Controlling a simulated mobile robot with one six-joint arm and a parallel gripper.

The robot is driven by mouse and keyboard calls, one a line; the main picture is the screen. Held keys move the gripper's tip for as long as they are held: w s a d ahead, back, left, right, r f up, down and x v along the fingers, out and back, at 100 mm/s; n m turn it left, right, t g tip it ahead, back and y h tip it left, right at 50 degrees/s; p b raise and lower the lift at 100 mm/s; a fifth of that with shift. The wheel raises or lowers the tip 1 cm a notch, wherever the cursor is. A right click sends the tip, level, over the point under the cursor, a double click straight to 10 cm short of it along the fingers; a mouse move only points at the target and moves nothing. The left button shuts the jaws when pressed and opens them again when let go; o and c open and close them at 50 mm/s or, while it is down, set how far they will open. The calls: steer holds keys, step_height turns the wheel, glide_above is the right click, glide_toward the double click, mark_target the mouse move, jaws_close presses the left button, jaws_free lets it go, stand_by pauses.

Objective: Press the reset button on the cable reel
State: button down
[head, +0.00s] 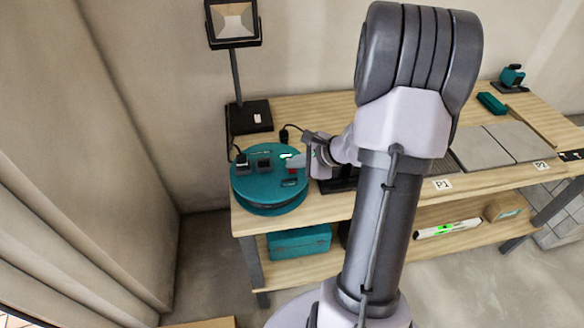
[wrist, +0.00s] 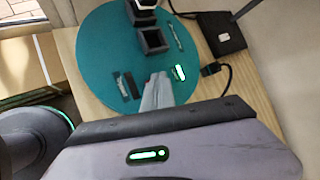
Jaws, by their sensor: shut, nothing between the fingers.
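The teal cable reel (head: 262,198) lies flat on the left end of the workbench; its round top also fills the upper middle of the wrist view (wrist: 95,50). A small red part (head: 291,170), which looks like the reset button, shows just below my fingertips in the head view. A lit green indicator (wrist: 179,73) is beside the fingers. My gripper (head: 294,160) is shut and empty, its fingertips over the reel's right part. In the wrist view the fingers (wrist: 158,88) hide the red part. I cannot tell whether they touch it.
Dark sockets (head: 263,164) stand up from the reel top, one with a plug in it. A work lamp (head: 248,117) stands behind the reel. A black cable plug (head: 284,134) lies behind it. Grey tiles (head: 480,150) lie to the right. A teal case (head: 300,241) is on the lower shelf.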

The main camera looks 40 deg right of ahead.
mark_target(295, 171)
steer(key=shift+r, duration=0.6)
steer(key=shift+p, duration=0.3)
step_height(295, 171, up, 5)
steer(key=p, duration=0.3)
steer(key=shift+r+p, duration=0.1)
steer(key=shift+p, duration=0.25)
